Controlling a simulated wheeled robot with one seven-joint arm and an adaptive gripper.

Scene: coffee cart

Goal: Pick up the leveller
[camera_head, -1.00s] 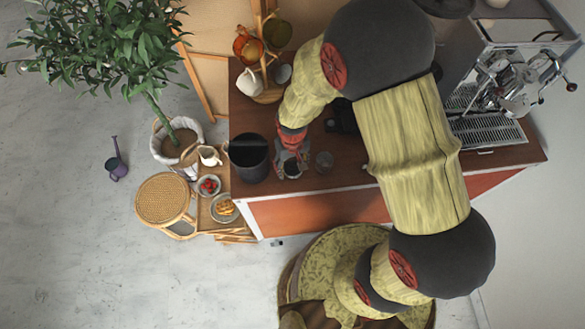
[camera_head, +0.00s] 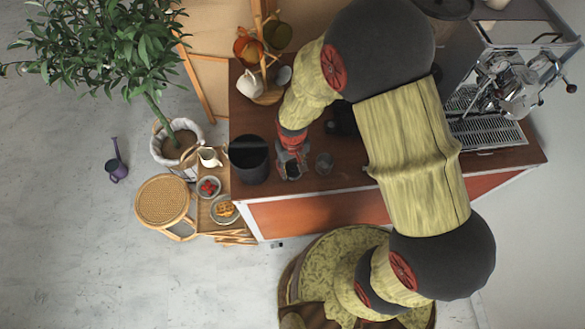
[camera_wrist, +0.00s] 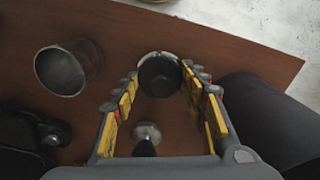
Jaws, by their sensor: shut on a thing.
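The leveller (camera_wrist: 159,74) is a short round black piece with a paler rim, between my fingertips in the wrist view. My gripper (camera_wrist: 160,82) is shut on it, with the yellow-padded fingers on either side. In the head view, my gripper (camera_head: 291,170) is low over the front left of the brown counter (camera_head: 310,184), and the leveller (camera_head: 293,172) shows only as a small dark patch between the fingers. I cannot tell whether it still touches the counter.
A metal cup (camera_wrist: 66,70) stands left of my gripper in the wrist view. A small shiny-based tool with a dark handle (camera_wrist: 147,133) lies below, nearer the palm. A large black bin (camera_head: 249,160) stands close on the left. The espresso machine (camera_head: 505,85) is far right.

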